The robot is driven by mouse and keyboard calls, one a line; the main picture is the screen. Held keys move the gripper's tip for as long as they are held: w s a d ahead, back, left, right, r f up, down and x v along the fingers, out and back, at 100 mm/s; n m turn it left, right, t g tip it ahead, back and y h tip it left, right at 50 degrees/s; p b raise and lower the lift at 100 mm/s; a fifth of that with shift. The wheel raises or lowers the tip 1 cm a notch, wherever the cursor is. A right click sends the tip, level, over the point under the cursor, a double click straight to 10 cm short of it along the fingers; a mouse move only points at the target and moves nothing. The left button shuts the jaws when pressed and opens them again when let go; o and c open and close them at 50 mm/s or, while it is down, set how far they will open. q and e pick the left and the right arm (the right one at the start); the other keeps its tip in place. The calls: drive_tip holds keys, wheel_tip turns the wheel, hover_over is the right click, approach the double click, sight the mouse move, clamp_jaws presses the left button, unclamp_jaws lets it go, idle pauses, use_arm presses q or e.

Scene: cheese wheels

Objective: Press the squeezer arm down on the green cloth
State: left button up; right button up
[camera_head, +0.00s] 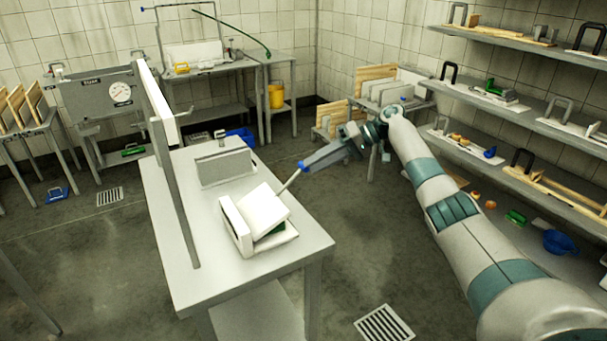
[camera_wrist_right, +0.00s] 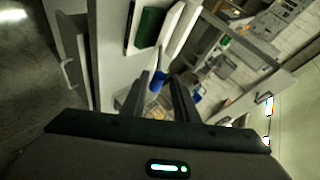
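The squeezer stands on the metal table, with a white raised plate (camera_head: 264,210) tilted over its base. Its thin pale arm (camera_head: 291,181) slants up to the right and ends in a blue knob (camera_head: 302,166). The green cloth (camera_head: 277,229) shows partly under the plate, and as a dark green patch in the wrist view (camera_wrist_right: 150,27). My right gripper (camera_head: 308,163) is at the knob. In the wrist view its fingers are apart, with the blue knob (camera_wrist_right: 158,79) between or just beyond the tips; contact is unclear. My left gripper is out of view.
The metal table (camera_head: 275,268) has bare room in front of the squeezer. A grey block (camera_head: 225,168) stands behind it and an upright post (camera_head: 175,190) at its left. Shelves (camera_head: 530,100) with boards and tools line the right wall. A floor drain (camera_head: 384,324) lies in front.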

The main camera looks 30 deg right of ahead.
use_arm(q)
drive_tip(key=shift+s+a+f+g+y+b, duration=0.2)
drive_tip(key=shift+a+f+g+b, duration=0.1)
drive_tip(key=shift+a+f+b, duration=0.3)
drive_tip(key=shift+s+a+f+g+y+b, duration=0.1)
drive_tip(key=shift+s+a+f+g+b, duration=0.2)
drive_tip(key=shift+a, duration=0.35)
use_arm(e)
drive_tip(key=v, duration=1)
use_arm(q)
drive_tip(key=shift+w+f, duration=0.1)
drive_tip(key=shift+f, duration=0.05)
use_arm(e)
drive_tip(key=shift+d, duration=0.1)
